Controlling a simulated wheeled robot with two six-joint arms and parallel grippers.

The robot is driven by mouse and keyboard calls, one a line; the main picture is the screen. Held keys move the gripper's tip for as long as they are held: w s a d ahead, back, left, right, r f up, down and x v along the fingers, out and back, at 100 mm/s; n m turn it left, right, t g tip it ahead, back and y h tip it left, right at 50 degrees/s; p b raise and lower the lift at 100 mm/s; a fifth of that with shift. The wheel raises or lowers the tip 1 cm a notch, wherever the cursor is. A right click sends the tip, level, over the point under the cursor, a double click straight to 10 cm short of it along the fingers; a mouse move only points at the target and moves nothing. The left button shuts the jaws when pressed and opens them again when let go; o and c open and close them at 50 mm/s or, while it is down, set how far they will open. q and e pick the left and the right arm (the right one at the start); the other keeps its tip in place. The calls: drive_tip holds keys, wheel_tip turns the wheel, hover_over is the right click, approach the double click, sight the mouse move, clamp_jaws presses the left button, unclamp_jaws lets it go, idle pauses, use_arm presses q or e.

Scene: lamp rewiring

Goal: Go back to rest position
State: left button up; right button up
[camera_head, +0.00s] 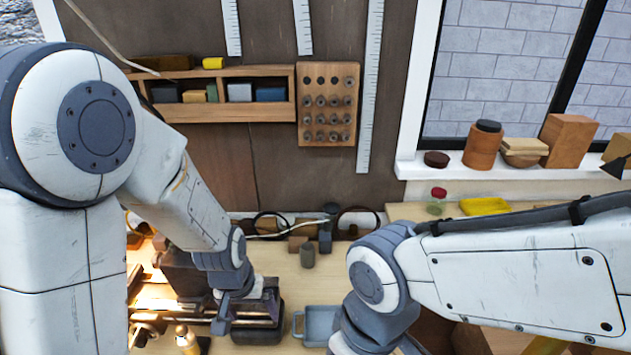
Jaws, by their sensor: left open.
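My left arm comes in from the left and bends down over the bench. Its gripper (222,322) points down at the lower left, in front of a dark machine like a vise or small lathe (262,325). It is open, and I see nothing between its fingers; I cannot tell whether it touches the machine. My right arm comes in from the right and bends down at the bottom centre. Its gripper is below the picture's edge.
A grey-blue tray (318,325) lies between my arms. A small grey cup (307,255) and a yellow tray (485,206) stand farther back. A wall shelf (225,112) and a wooden bit rack (328,85) hang behind.

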use_arm(q)
drive_tip(key=s+a+r+t, duration=0.1)
drive_tip(key=s+a+r, duration=0.2)
drive_tip(key=a+r, duration=0.25)
drive_tip(key=s+d+f+m+g+b, duration=0.2)
drive_tip(key=s+d+f+m+b, duration=0.5)
drive_tip(key=s+d+f+b, duration=0.5)
drive_tip(key=s+d+b, duration=0.1)
drive_tip(key=s+b, duration=0.1)
drive_tip(key=b, duration=0.4)
drive_tip(key=shift+d+f+g, duration=0.25)
drive_tip(key=shift+f+g, duration=0.15)
drive_tip(key=shift+w, duration=0.1)
